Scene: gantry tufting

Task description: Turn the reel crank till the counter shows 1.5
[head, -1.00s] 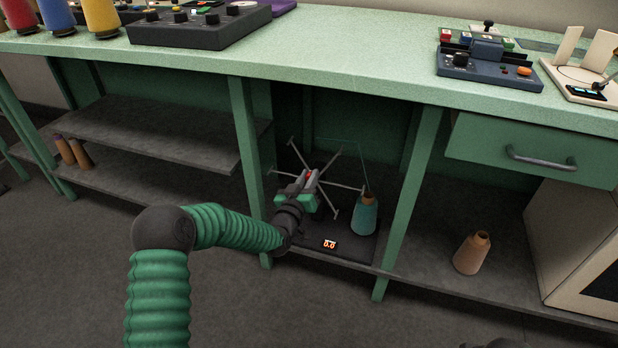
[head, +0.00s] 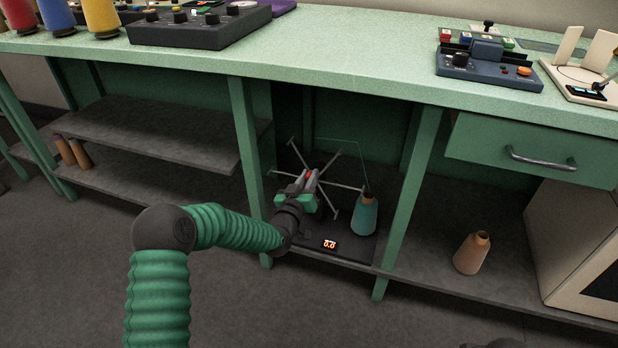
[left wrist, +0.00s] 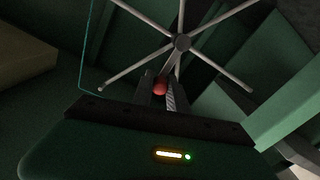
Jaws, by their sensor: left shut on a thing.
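The reel (left wrist: 215,19) is a hub with several thin metal spokes, standing in the lower bay under the bench. Its spokes also show in the head view (head: 346,187). The red crank knob (left wrist: 160,86) sits between the fingers of my left gripper (left wrist: 161,92), which is shut on it. In the head view my left gripper (head: 310,186) hides most of the hub and crank. The counter (head: 329,244) on the dark base plate in front of the reel shows orange digits that read 0.0.
A teal yarn cone (head: 364,216) stands right of the reel, with a thread running up from it. Green posts (head: 408,200) flank the bay on both sides. An orange-brown cone (head: 472,253) stands on the shelf further right, below a drawer (head: 535,155).

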